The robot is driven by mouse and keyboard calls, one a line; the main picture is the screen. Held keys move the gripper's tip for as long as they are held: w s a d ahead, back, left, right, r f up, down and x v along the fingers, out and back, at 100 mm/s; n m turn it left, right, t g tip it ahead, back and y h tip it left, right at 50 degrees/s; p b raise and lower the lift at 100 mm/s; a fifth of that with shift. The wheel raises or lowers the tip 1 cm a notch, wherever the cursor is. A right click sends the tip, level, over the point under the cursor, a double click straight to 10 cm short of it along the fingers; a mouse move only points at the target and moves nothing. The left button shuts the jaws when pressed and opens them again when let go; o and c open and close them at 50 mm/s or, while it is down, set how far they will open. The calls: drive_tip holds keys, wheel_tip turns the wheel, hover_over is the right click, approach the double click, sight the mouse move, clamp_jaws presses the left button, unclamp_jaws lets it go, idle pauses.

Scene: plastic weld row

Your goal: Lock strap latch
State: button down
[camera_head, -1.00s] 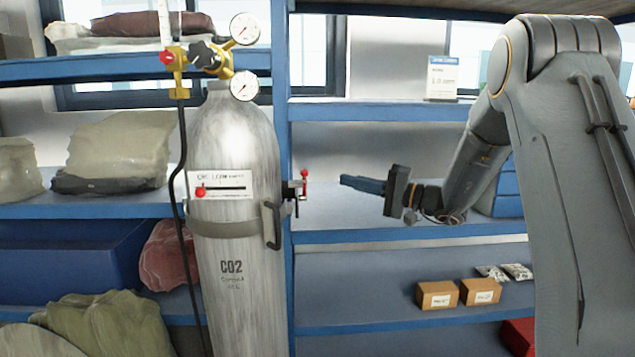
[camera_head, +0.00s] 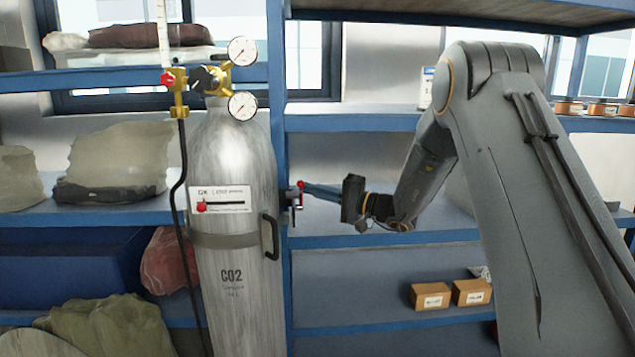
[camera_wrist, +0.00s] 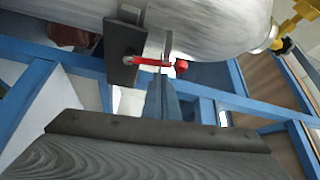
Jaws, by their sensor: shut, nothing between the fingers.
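The strap latch (camera_head: 292,198) is a small dark bracket with a red lever at the right side of the grey CO2 cylinder (camera_head: 235,270), by the blue shelf post. In the wrist view, the latch's dark plate (camera_wrist: 124,50) and red lever (camera_wrist: 152,62) with its round red knob (camera_wrist: 181,67) lie just beyond my fingertips. The lever lies roughly across the picture there. My gripper (camera_head: 306,188) is shut and empty, its blue fingers pointing left at the latch. The fingertips (camera_wrist: 162,78) are at or very near the red lever; I cannot tell whether they touch.
A strap (camera_head: 225,240) runs around the cylinder, with a black handle (camera_head: 270,237) at its right. Gauges (camera_head: 242,105) and a yellow valve (camera_head: 178,95) top it, with a black hose (camera_head: 180,165) on its left. Blue shelves hold bags and small boxes (camera_head: 430,296).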

drive_tip(key=shift+s, duration=0.4)
drive_tip(key=shift+f+b, duration=0.15)
drive_tip(key=shift+b, duration=0.4)
drive_tip(key=shift+s+n, duration=0.1)
drive_tip(key=shift+n, duration=0.2)
